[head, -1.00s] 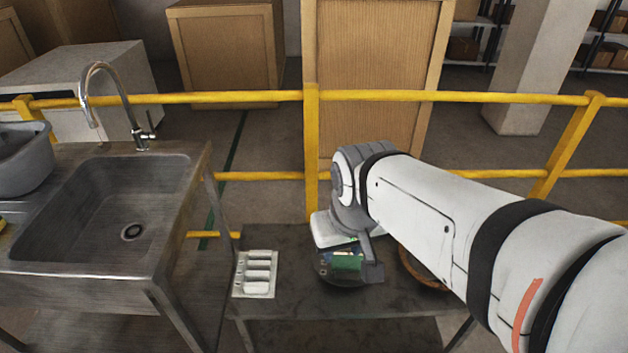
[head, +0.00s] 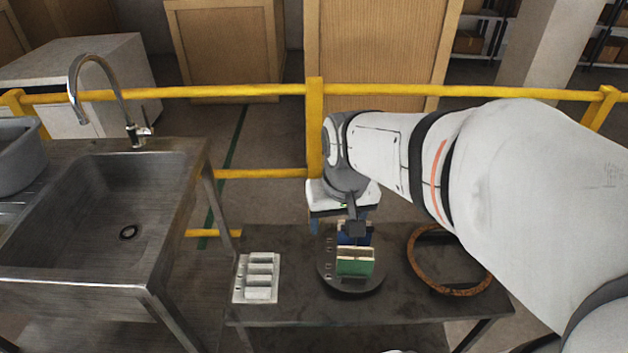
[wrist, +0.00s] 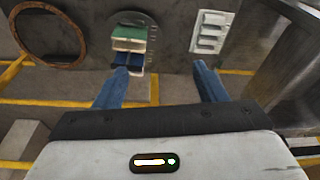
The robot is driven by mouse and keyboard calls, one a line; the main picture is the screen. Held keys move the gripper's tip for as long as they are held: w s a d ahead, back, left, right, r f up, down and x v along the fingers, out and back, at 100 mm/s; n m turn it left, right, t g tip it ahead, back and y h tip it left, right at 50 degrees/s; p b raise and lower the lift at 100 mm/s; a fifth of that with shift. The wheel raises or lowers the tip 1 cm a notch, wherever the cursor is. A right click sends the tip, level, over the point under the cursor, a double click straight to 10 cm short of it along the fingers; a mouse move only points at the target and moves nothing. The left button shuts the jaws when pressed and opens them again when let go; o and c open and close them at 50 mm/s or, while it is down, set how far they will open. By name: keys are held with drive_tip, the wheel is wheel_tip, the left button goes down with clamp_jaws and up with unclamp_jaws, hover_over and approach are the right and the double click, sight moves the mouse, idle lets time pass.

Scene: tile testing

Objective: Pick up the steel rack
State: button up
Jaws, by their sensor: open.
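A pale grey slotted piece with several raised bars (head: 259,277) lies at the left of the dark table; it looks most like the steel rack. It also shows at top right in the wrist view (wrist: 211,32). My gripper (wrist: 160,70) is open, its two blue fingers apart and nothing gripped between them. In the wrist view the right finger points toward the rack, apart from it in the picture. The left finger overlaps the edge of a dark blue block (wrist: 126,61). In the head view my wrist hides much of the gripper.
A green block (head: 356,262) stands with the blue one on a dark round plate (head: 352,285). A rusty ring (head: 412,272) lies at the table's right. A steel sink (head: 100,215) stands left; a yellow railing (head: 230,92) runs behind the table.

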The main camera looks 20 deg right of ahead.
drive_tip(key=o, duration=0.4)
drive_tip(key=w+d+f+m+b, duration=0.1)
drive_tip(key=w+d+f, duration=0.1)
drive_tip(key=w+f, duration=0.1)
drive_tip(key=w+d+f+m+b, duration=0.1)
drive_tip(key=w+f+b, duration=0.1)
drive_tip(key=w+f, duration=0.1)
drive_tip(key=w+d+f+g+b, duration=0.1)
drive_tip(key=w+d+f, duration=0.1)
drive_tip(key=f, duration=0.2)
drive_tip(key=shift+w+d+m, duration=0.35)
drive_tip(key=shift+w+m, duration=0.05)
drive_tip(key=o, duration=0.3)
drive_tip(key=w+d+f+b, duration=0.1)
drive_tip(key=w+d+f, duration=0.1)
drive_tip(key=f, duration=0.1)
drive_tip(key=w+d+f+m+b, duration=0.1)
drive_tip(key=d+f, duration=0.1)
drive_tip(key=f, duration=0.1)
drive_tip(key=w+d+f+m+g+b, duration=0.1)
drive_tip(key=w+d+f, duration=0.1)
drive_tip(key=f, duration=0.2)
drive_tip(key=shift+w+d, duration=0.1)
drive_tip(key=shift+w, duration=0.25)
drive_tip(key=shift+d+f+b, duration=0.15)
drive_tip(key=shift+f+b, duration=0.35)
drive_tip(key=shift+f, duration=3.45)
